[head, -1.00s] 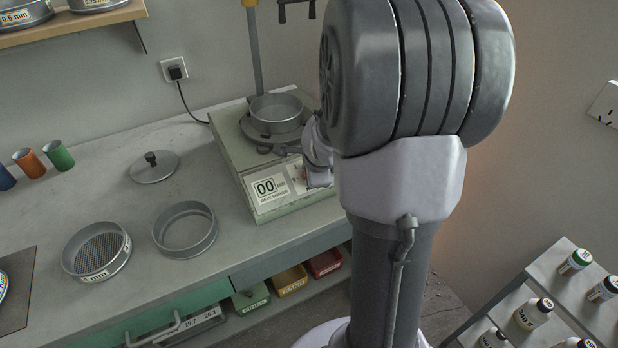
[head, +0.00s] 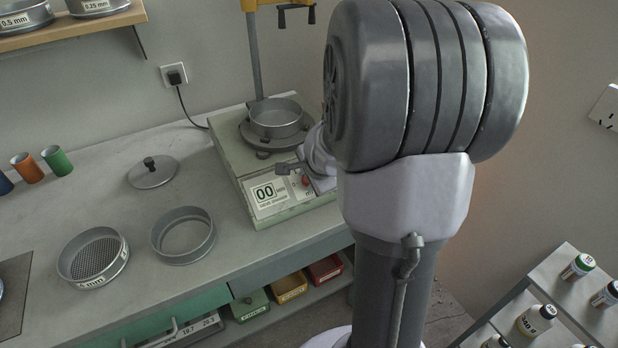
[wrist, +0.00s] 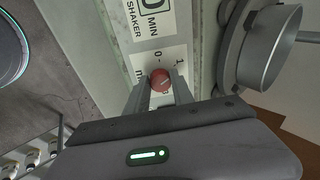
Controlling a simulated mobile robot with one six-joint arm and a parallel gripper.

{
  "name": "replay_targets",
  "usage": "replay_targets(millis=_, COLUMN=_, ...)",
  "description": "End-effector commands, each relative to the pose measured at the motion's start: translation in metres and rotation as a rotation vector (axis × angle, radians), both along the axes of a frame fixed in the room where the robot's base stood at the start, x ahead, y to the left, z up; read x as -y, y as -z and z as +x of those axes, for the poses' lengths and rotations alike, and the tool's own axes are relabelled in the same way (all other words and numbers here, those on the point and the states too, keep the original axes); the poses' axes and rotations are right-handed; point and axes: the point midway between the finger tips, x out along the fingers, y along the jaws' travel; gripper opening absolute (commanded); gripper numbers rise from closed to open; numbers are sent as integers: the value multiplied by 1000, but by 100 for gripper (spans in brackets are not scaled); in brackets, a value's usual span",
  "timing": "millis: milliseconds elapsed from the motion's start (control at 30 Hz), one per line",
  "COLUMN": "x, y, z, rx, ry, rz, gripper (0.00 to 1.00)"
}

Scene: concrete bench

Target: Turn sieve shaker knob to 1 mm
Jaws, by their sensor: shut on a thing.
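The sieve shaker (head: 225,150) is a pale green machine at the back right of the bench, with a "00 MIN" display (head: 268,192) on its front. Its red knob (wrist: 160,79) shows in the wrist view, with a pale line on its face and printed marks including "0" and "1" around it. I cannot read exactly which mark the line points at. My gripper (wrist: 158,88) is shut on the knob, one finger on each side. In the head view the knob (head: 305,180) shows small beside my gripper, whose fingers are partly hidden by my arm.
A metal pan (head: 276,117) sits on the shaker's plate, beside the upright post (head: 254,50). A lid (head: 153,172), an open ring (head: 183,240) and a mesh sieve (head: 92,258) lie on the bench to the left. A bottle rack (head: 545,290) stands at lower right.

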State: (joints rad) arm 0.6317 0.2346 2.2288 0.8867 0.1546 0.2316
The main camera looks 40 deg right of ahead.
Motion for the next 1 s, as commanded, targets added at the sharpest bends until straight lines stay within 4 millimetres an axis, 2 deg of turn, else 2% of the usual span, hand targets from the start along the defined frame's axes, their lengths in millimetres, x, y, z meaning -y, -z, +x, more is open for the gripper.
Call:
replay_targets(millis=100, x=0, y=0, z=0, rx=1, ry=0, rz=-1, gripper=0)
replay_targets(millis=133, x=0, y=0, z=0, rx=1, ry=0, rz=-1, gripper=31)
replay_targets(millis=233, x=0, y=0, z=0, rx=1, ry=0, rz=0, gripper=50)
replay_targets(millis=533, x=0, y=-1, z=0, rx=0, ry=0, rz=0, gripper=50)
replay_targets(millis=667, x=-3, y=-13, z=-6, rx=0, ry=0, rz=0, gripper=50)
replay_targets(millis=767, x=-8, y=-36, z=-17, rx=2, ry=1, rz=0, gripper=50)
replay_targets(millis=1000, x=-27, y=-104, z=-58, rx=3, ry=2, rz=-1, gripper=50)
